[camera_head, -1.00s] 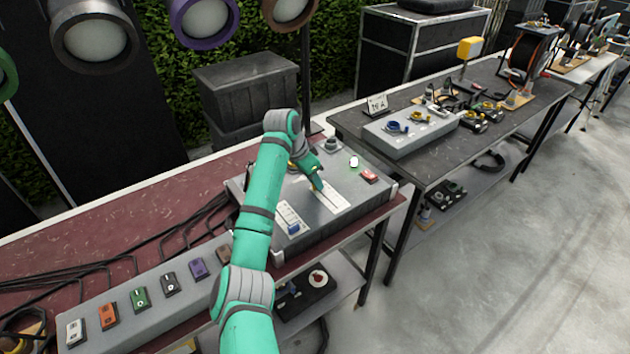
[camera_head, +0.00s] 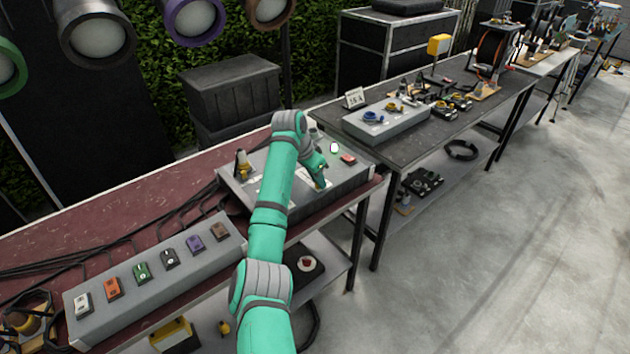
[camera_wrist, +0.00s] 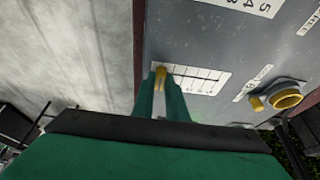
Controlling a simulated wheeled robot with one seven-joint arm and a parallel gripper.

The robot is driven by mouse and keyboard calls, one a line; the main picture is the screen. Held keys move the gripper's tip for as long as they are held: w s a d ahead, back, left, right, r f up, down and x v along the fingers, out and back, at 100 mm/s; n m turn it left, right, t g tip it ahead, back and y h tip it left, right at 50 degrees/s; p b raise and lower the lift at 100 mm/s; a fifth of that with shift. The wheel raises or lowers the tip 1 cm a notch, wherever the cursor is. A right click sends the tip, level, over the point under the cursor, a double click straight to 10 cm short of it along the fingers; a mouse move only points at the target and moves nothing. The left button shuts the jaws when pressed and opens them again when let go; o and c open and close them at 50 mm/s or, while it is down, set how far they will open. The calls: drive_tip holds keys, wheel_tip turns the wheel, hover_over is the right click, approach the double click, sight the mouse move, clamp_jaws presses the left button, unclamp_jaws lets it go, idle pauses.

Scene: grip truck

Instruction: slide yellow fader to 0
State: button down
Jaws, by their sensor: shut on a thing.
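The yellow fader (camera_wrist: 161,73) stands at one end of a white scale strip (camera_wrist: 200,79) in the wrist view. My gripper (camera_wrist: 161,88) has its two green fingers closed around the fader knob. In the head view, my gripper (camera_head: 320,183) is low over the grey control console (camera_head: 345,197), at its front right part. There my arm covers much of the console and the fader is barely visible. The strip's printed numbers are too small to read.
A red switch (camera_head: 348,159) and a white light (camera_head: 334,147) are on the console beyond my gripper. A yellow knob (camera_wrist: 286,98) shows at the right in the wrist view. A grey switch box (camera_head: 155,285) lies along the red table. The concrete floor at the right is clear.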

drive_tip(key=shift+s+d+f, duration=0.1)
drive_tip(key=shift+s+d, duration=0.1)
drive_tip(key=shift+d, duration=0.1)
drive_tip(key=c, duration=1.8)
unclamp_jaws()
drive_tip(key=shift+s, duration=0.1)
drive_tip(key=shift+o, duration=0.2)
drive_tip(key=shift+a, duration=0.1)
drive_tip(key=shift+r, duration=0.2)
drive_tip(key=shift+a+r, duration=0.15)
drive_tip(key=shift+r, duration=0.1)
drive_tip(key=v, duration=1)
